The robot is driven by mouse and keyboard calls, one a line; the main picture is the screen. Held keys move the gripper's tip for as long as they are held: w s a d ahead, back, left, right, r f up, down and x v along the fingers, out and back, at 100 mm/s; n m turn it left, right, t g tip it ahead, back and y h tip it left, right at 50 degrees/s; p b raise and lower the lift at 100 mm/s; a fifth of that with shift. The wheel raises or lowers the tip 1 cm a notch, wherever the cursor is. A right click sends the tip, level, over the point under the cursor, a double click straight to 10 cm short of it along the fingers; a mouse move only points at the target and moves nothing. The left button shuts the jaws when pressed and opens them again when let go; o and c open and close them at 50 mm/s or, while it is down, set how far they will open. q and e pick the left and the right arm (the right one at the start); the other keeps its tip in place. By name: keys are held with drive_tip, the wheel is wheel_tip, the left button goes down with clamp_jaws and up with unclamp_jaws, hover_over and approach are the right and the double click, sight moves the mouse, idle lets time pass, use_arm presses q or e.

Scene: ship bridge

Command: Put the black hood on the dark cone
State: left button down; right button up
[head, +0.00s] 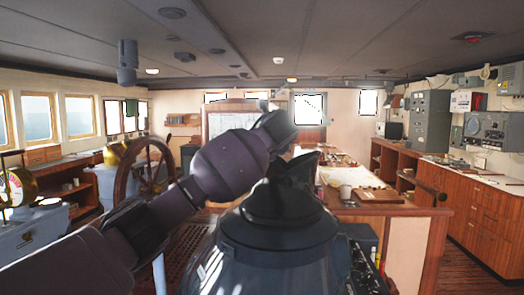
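The dark cone (270,250) is a wide blue-grey body rising from the bottom middle of the head view. The black hood (282,207) is a round, darker piece at its top; I cannot tell whether it is fully seated or tilted. My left arm comes in from the left, bends above the cone, and its dark gripper (291,170) appears to be right at the top of the hood. Black on black, the fingers blend with the hood, so their opening is hidden. My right gripper is not in view.
A ship's wheel (146,167) stands to the left. Wooden cabinets (480,210) line the right wall, with floor between.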

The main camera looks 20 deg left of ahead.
use_arm(q)
drive_tip(key=shift+d+f, duration=0.1)
drive_tip(key=c, duration=1.1)
unclamp_jaws()
drive_tip(key=shift+f, duration=0.15)
drive_tip(key=shift+s, duration=0.1)
drive_tip(key=b+v, duration=0.2)
drive_tip(key=v, duration=1)
